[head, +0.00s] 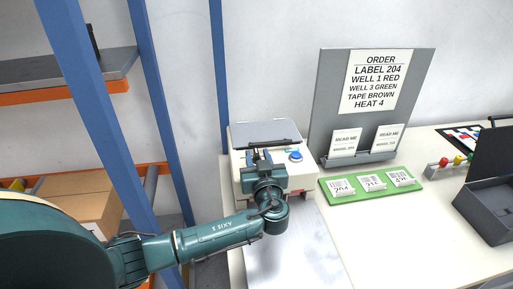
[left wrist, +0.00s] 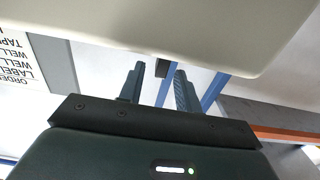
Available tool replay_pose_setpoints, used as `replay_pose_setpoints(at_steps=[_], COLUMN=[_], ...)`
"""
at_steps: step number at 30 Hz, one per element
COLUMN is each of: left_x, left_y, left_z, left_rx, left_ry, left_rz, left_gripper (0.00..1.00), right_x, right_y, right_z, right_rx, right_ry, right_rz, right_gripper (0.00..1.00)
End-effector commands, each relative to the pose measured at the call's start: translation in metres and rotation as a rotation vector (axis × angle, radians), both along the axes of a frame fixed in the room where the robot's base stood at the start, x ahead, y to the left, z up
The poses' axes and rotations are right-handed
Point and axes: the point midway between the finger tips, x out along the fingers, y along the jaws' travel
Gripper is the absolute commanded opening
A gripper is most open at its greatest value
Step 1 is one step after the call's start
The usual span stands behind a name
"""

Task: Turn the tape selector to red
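A cream machine (head: 299,183) with a grey lid and a round blue button (head: 295,156) stands on the table. My left gripper (head: 258,154) is in front of and over this machine in the head view and hides part of it. In the left wrist view, its two fingers (left wrist: 158,84) are apart, close to a cream surface (left wrist: 150,25). A small dark block (left wrist: 162,68) shows between the fingertips; I cannot tell whether it is the tape selector. No red selector mark can be made out. My right gripper is not in view.
An order board (head: 376,83) reads "TAPE BROWN". A green tray (head: 408,187) with labels lies to the machine's right, and a dark grey bin (head: 486,213) stands further right. Blue rack posts (head: 160,100) rise at left. The front table middle is clear.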

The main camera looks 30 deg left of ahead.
Motion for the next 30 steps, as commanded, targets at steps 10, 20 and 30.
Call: replay_pose_setpoints(at_steps=[10,20,30], left_x=[0.021,0.021,0.02], left_y=[0.016,0.015,0.015], left_z=[-0.001,-0.001,-0.001], left_rx=[0.0,0.0,0.0], left_ry=[0.001,0.001,0.002], left_rz=[0.0,-0.001,0.0], left_gripper=[0.34,0.24,0.0], right_x=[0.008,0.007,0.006], right_y=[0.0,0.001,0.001], right_z=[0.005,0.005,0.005], right_rx=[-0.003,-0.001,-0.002], right_ry=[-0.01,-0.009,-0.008], right_rz=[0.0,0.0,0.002], right_gripper=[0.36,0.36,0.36])
